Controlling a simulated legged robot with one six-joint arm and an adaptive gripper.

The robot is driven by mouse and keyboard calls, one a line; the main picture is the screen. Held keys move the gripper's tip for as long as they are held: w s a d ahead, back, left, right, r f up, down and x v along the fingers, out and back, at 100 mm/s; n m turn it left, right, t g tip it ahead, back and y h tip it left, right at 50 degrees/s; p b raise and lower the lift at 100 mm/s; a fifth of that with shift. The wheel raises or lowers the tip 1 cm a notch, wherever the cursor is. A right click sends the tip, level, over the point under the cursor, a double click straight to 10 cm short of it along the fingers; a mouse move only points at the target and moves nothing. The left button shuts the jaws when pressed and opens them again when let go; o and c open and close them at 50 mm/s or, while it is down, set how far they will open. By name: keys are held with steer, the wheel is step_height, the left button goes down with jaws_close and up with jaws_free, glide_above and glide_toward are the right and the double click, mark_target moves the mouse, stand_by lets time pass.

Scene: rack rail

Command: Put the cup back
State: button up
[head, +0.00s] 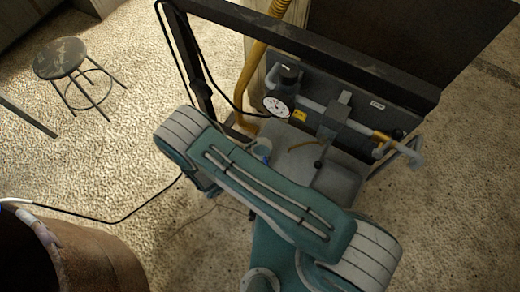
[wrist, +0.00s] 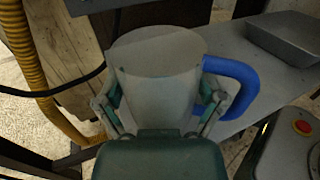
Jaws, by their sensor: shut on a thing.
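A pale whitish cup (wrist: 155,65) with a blue handle (wrist: 236,88) fills the middle of the wrist view. My gripper (wrist: 160,104) is shut on it, one finger on each side, with the handle to the right. The cup's lower part is hidden behind my gripper's body. In the head view, the cup (head: 262,146) shows only in part beyond my teal arm, near the left edge of a grey work surface (head: 290,139). My gripper is hidden there by my arm. I cannot tell whether the cup touches anything below it.
A dark rack frame (head: 300,50) stands behind, with a gauge (head: 277,104) and pipe fittings. A yellow hose (wrist: 30,70) runs at the left. A shallow grey tray (wrist: 287,36) and a box with a red button (wrist: 302,127) are at the right. A stool (head: 60,58) stands far left.

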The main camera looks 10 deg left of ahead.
steer(key=o, duration=1)
steer(key=shift+a+f, duration=0.1)
steer(key=shift+c, duration=0.2)
steer(key=shift+a, duration=0.15)
steer(key=shift+s+a, duration=0.1)
steer(key=shift+s, duration=0.1)
steer(key=v, duration=1.1)
steer(key=shift+s+a, duration=0.15)
steer(key=shift+s, duration=0.05)
